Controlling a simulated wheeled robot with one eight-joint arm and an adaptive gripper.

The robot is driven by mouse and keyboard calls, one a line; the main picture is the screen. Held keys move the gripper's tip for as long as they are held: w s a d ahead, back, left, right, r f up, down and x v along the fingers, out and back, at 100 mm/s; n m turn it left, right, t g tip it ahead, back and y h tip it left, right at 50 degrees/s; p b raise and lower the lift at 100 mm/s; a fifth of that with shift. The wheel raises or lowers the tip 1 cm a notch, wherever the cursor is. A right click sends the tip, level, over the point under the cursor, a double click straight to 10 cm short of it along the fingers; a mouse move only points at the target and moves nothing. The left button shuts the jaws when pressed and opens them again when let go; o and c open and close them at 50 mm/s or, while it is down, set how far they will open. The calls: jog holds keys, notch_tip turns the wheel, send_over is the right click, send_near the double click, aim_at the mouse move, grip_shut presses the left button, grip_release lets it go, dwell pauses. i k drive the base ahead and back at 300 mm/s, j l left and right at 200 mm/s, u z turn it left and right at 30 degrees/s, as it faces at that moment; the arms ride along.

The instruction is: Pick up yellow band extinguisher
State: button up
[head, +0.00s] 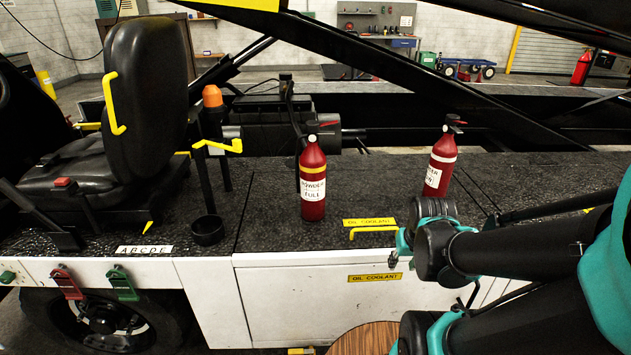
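The yellow band extinguisher (312,185) is red with a yellow stripe below its neck, a black valve on top and a white label reading "POWDER FULL". It stands upright on the loader's dark textured deck, left of the middle of the head view. A second red extinguisher (440,165) with a white band and a white label stands to its right, partly behind my arm. My black and teal arm fills the right side, apart from the yellow band extinguisher. My gripper's fingers cannot be made out in this view.
A black seat (148,90) with yellow armrests is at left. An orange-topped post (212,97) and a black cup (208,231) stand left of the extinguisher. A yellow handle (374,230) is on the deck's front edge. A dark diagonal beam (400,75) crosses behind. Deck between the extinguishers is clear.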

aim_at(313, 160)
jog(key=l+u, duration=0.1)
jog(key=u, duration=0.75)
jog(key=k+u, duration=0.15)
jog(key=u, duration=0.25)
jog(key=l+u, duration=0.1)
jog(key=u, duration=0.35)
jog(key=k+u, duration=0.15)
jog(key=k, duration=0.25)
